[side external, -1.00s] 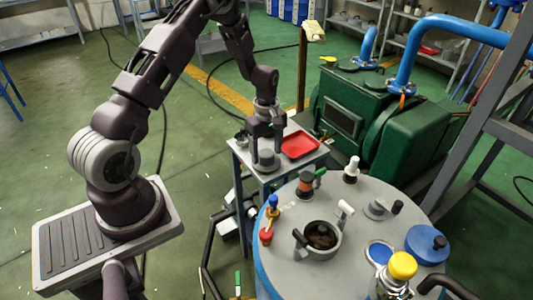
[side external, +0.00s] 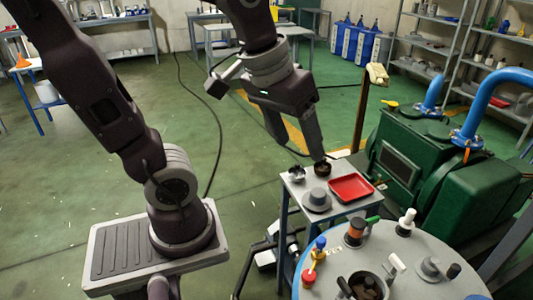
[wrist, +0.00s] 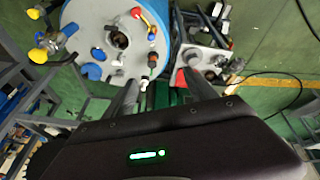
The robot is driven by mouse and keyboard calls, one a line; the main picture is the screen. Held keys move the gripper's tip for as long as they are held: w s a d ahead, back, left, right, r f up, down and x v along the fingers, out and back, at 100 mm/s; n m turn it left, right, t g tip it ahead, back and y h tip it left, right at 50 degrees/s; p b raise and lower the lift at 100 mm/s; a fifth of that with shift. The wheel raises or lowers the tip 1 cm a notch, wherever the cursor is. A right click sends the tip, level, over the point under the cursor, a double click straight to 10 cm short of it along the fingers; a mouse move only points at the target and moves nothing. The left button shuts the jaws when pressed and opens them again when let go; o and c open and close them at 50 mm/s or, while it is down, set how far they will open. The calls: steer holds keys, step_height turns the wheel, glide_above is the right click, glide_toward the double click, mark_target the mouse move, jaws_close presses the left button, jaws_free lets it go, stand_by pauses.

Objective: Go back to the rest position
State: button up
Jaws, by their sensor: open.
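My gripper (side external: 299,148) is open and empty, raised above the back of the small side table (side external: 345,212). Its two fingers are spread apart and also show in the wrist view (wrist: 160,80). A grey round lid with a knob (side external: 317,199) sits on the side table, below and apart from the fingers. A red tray (side external: 350,187) lies beside it. A small dark bowl (side external: 323,169) and a small metallic piece (side external: 297,173) stand at the back of that table.
The round vessel top (side external: 400,262) with coloured valves and an open port (side external: 365,286) stands at the front right. A green pump (side external: 415,150) with blue pipes is at the right. An upright post (side external: 362,115) stands behind the table.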

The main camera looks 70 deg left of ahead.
steer(key=s+d+m+t, duration=0.1)
steer(key=s+d+m, duration=0.1)
steer(key=s+m, duration=0.2)
steer(key=s, duration=0.3)
steer(key=shift+f, duration=0.2)
